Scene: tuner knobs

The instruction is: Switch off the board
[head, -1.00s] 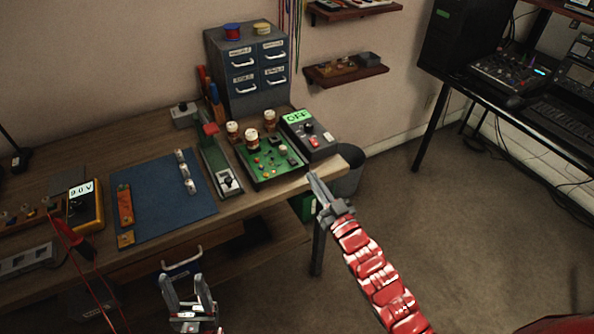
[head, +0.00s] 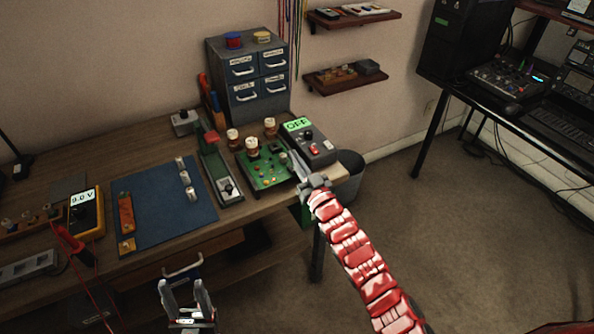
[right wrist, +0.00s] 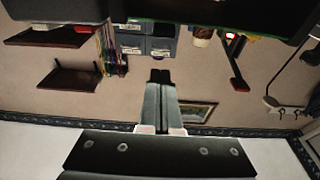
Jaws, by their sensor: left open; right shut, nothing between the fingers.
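The green circuit board (head: 262,178) with several brown-and-white capped parts lies on the bench. Right of it is a dark grey box (head: 322,156) with a green display (head: 298,124) reading "OFF", a black knob (head: 309,134) and a red switch (head: 314,149). My right gripper (head: 292,157) is shut and empty, its tips at the gap between the board's right edge and the box; I cannot tell whether they touch either. Its fingers (right wrist: 158,78) also show in the right wrist view, below dark undersides. My left gripper (head: 183,288) is open and empty, low in front of the bench.
A lever unit (head: 229,190) with a red-topped post stands left of the board. Further left are a blue mat (head: 150,215) and a yellow meter (head: 86,212) reading 9.0 V. A drawer cabinet (head: 247,85) stands behind.

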